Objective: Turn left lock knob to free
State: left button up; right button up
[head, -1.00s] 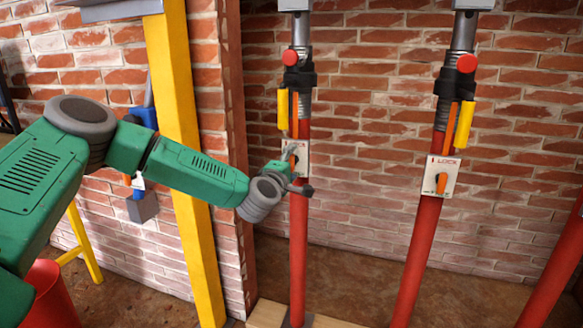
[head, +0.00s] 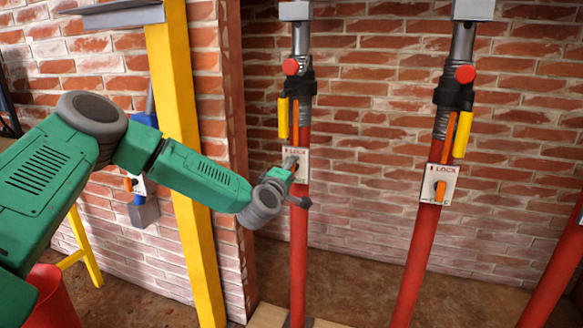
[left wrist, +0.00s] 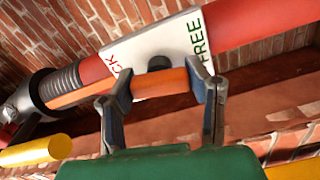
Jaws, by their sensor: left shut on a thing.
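The left lock knob is an orange bar on a white plate (head: 300,152) on the left red post (head: 299,255). My left gripper (head: 296,180) reaches it from the left and covers much of it in the head view. In the left wrist view the knob (left wrist: 160,83) lies between the two fingers of my left gripper (left wrist: 162,95), which are shut on it. The plate (left wrist: 150,45) reads FREE at its right end, with part of LOCK showing beside the left finger. The knob's exact pointing is hard to tell. My right gripper is out of view.
A second red post (head: 414,265) stands to the right with its own LOCK plate and orange knob (head: 440,190). A yellow upright (head: 185,150) stands behind my left arm. A yellow handle (head: 283,118) hangs above the left plate. Floor between the posts is clear.

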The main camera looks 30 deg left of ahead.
pick_arm(q)
jog(key=m+p, duration=0.3)
jog(key=shift+s+f+m, duration=0.1)
jog(key=shift+m, duration=0.3)
jog(key=m+p, duration=0.3)
jog(key=m, duration=0.1)
jog(key=shift+d+f+m, duration=0.1)
jog(key=shift+m, duration=0.2)
jog(key=m+p, duration=0.2)
jog(key=m, duration=0.2)
jog(key=shift+f+p, duration=0.1)
jog(key=shift+p, duration=0.25)
jog(key=shift+s+f+m+p, duration=0.1)
jog(key=shift+m+p, duration=0.55)
jog(key=shift+m, duration=1.05)
jog(key=o, duration=1.2)
jog(key=shift+c, duration=0.2)
jog(key=shift+o, duration=0.3)
jog(key=shift+r, duration=0.2)
